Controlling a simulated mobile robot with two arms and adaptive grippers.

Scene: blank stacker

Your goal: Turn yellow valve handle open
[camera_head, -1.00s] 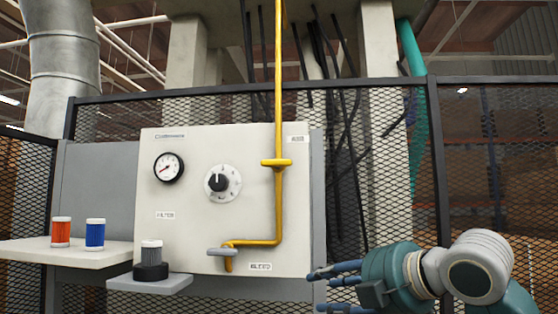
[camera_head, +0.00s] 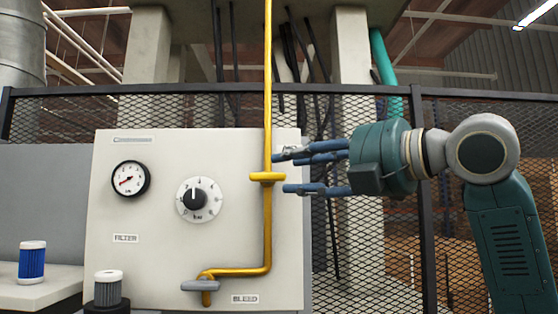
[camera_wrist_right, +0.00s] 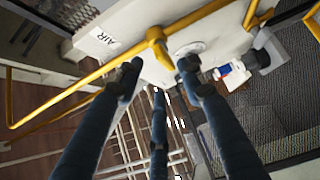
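The yellow valve handle (camera_head: 267,177) sits crosswise on the vertical yellow pipe (camera_head: 267,95), near the right edge of the white panel, in the head view. In the right wrist view the handle (camera_wrist_right: 156,44) shows just ahead of my fingertips, between the two upper fingers. My right gripper (camera_head: 285,172) is open and empty. It points left at the handle, with fingers above and below its level. Whether any finger touches the handle I cannot tell. The right wrist view also shows this gripper (camera_wrist_right: 157,72) with its fingers spread. My left gripper is not in view.
The white panel (camera_head: 150,265) carries a gauge (camera_head: 131,179), a black knob (camera_head: 193,197) and a grey bleed handle (camera_head: 200,286) low on the pipe. A blue filter (camera_head: 32,262) and a grey filter (camera_head: 108,287) stand at left. Mesh fence (camera_head: 375,250) stands behind.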

